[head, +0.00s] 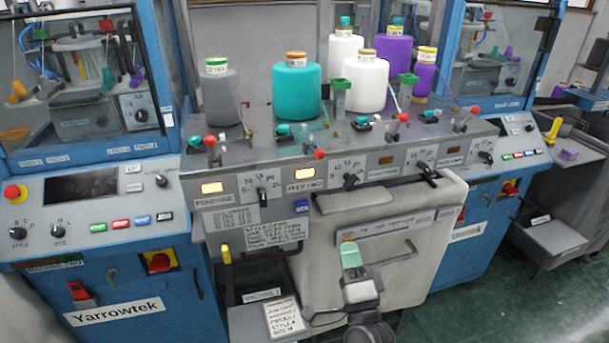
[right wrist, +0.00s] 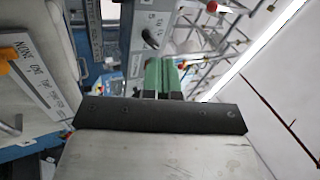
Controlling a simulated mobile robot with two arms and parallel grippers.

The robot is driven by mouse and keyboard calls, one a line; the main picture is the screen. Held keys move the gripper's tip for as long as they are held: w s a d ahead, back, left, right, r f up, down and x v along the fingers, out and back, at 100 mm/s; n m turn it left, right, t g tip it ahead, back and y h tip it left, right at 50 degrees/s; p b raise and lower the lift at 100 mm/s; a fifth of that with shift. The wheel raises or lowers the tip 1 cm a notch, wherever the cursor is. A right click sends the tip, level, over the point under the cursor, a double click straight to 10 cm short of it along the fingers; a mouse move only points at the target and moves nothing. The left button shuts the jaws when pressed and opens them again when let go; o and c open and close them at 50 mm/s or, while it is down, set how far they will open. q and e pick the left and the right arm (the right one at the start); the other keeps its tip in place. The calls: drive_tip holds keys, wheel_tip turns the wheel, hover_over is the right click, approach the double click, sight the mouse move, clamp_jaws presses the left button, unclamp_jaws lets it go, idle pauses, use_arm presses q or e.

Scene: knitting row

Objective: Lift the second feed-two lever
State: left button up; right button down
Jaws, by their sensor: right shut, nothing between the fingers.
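A grey feed panel (head: 285,215) runs across the middle of the head view with several red-knobbed levers along its top edge. The feed-two lever's red knob (head: 319,154) sits above the lit feed-two lamp (head: 305,188) and hangs lower than the red knob (head: 210,142) to its left. My right gripper (head: 350,254) has green fingers, shut and empty. In the head view it shows below the panel, in front of the pale machine body, apart from the lever. In the right wrist view the shut fingers (right wrist: 163,78) point toward panel knobs. My left gripper is not in view.
A teal yarn cone (head: 296,92), a grey cone (head: 222,98) and white and purple cones stand behind the levers. Black selector knobs (head: 263,197) line the panel front. Blue machine cabinets (head: 140,255) stand on both sides. Green floor (head: 470,310) is open at lower right.

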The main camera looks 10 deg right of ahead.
wheel_tip(320, 180, up, 6)
drive_tip(key=s+m+t+h, duration=0.1)
drive_tip(key=m+t, duration=0.1)
drive_tip(key=m, duration=0.1)
drive_tip(key=shift+r, duration=0.15)
drive_tip(key=shift+s+a, duration=0.1)
drive_tip(key=p, duration=0.6)
approach(315, 151)
drive_tip(key=w+d+r, duration=0.3)
drive_tip(key=w, duration=0.1)
drive_tip(key=shift+w+a+r, duration=0.2)
drive_tip(key=shift+w, duration=0.15)
